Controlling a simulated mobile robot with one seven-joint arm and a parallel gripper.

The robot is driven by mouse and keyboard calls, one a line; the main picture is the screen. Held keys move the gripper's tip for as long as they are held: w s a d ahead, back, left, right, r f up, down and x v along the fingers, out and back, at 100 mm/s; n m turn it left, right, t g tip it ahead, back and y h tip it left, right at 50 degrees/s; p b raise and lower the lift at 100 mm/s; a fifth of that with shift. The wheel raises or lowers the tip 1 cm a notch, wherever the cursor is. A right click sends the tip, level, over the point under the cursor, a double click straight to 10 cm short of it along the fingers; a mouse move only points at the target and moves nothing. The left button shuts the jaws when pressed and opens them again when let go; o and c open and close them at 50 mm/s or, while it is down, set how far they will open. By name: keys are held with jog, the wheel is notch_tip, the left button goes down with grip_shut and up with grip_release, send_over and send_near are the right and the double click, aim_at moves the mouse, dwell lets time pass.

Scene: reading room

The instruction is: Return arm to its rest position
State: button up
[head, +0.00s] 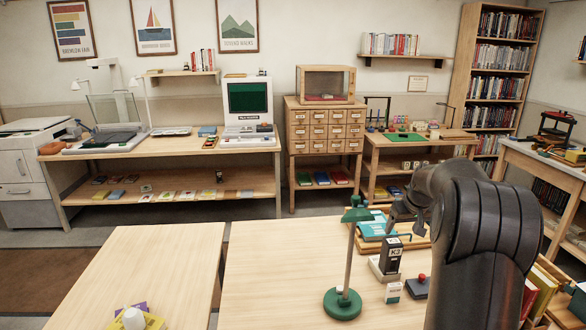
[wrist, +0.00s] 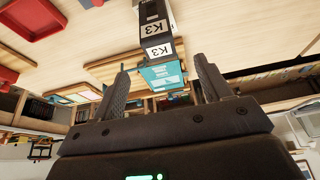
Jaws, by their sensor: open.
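My arm (head: 485,225) is folded at the right of the head view, its wrist reaching over the table (head: 270,255). In the wrist view my gripper (wrist: 160,80) has its two fingers spread apart with nothing held between them. A teal book (wrist: 162,73) shows beyond the fingertips, apart from them. In the head view the teal book (head: 372,226) lies on a wooden tray (head: 412,242), partly behind my arm. A black block marked K3 (head: 391,256) stands in front of the tray; it also shows in the wrist view (wrist: 154,20).
A green lamp (head: 344,302) stands at the table's front, close left of the K3 block. A small white box (head: 393,293) and a dark box with a red knob (head: 418,287) are near. Books (head: 540,290) line the right edge. The table's left part is clear.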

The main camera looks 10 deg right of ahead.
jog(key=s+a+r+m+t, duration=0.2)
jog(key=s+a+r, duration=0.4)
jog(key=s+r, duration=0.35)
jog(key=s+a+r+m+t, duration=0.1)
jog(key=s+a+r+m, duration=0.1)
jog(key=s+a+r, duration=0.7)
jog(key=s+a+f+n, duration=0.1)
jog(key=s+a+f, duration=0.2)
jog(key=s, duration=0.4)
jog(key=s+a+f+n+g, duration=0.1)
jog(key=s+a+f, duration=0.3)
jog(key=s, duration=0.2)
jog(key=s+a+f+n+g, duration=0.1)
jog(key=s+a+f+n, duration=0.1)
jog(key=s+a+f, duration=0.2)
jog(key=s, duration=0.3)
jog(key=shift+s+f, duration=0.25)
jog(key=shift+s, duration=0.1)
